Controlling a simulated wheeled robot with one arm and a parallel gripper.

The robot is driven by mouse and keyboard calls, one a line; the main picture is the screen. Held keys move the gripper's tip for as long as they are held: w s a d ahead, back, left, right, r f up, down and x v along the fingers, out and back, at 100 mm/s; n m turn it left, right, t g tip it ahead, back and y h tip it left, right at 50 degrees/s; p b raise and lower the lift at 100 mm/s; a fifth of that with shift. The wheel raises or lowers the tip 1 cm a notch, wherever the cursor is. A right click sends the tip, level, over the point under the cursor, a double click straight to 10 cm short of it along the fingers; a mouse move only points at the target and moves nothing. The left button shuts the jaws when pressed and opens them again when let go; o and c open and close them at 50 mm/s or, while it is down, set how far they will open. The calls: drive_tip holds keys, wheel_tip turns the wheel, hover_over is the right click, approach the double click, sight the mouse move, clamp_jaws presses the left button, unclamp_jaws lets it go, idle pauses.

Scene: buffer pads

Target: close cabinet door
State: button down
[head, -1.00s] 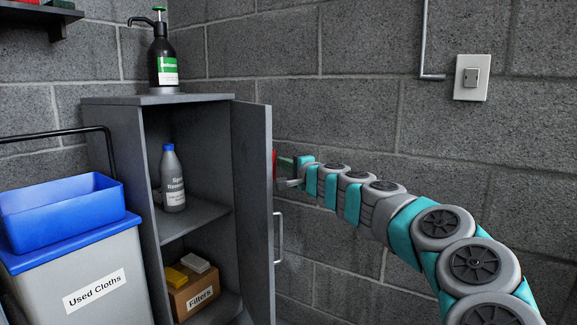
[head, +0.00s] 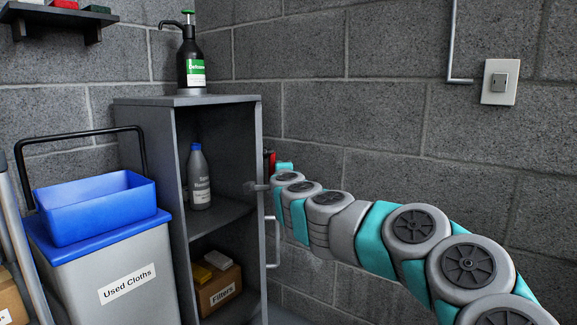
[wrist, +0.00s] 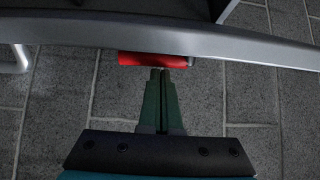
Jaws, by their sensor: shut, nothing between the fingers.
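The grey cabinet (head: 145,150) stands open against the block wall. Its door (head: 261,215) stands out from the right side, seen almost edge-on in the head view. The door handle (head: 272,242) is on its outer face; it also shows at the left edge of the wrist view (wrist: 20,60). A red block (wrist: 150,59) lies along the outer side of the door. My gripper (wrist: 162,72) is shut and empty, its fingertips at the red block; I cannot tell if they touch. In the head view, the gripper is mostly hidden around the door's edge.
A grey bin (head: 110,275) with a blue tray (head: 95,210) stands left of the cabinet. Inside the cabinet are a bottle (head: 199,180) and a Filters box (head: 217,290). A pump bottle (head: 192,62) stands on top. A wall switch (head: 499,82) is at the right.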

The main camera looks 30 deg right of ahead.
drive_tip(key=w+a+m+g+h+p, duration=0.2)
drive_tip(key=w+a+p, duration=0.4)
drive_tip(key=a, duration=0.3)
drive_tip(key=w+a+m+g+h+p, duration=0.2)
drive_tip(key=w+a+m+h+p, duration=0.1)
drive_tip(key=w+a+p, duration=0.4)
drive_tip(key=shift+a+h, duration=0.7)
drive_tip(key=shift+a, duration=0.55)
drive_tip(key=shift+w+a, duration=0.1)
drive_tip(key=shift+w, duration=0.05)
drive_tip(key=shift+f, duration=0.1)
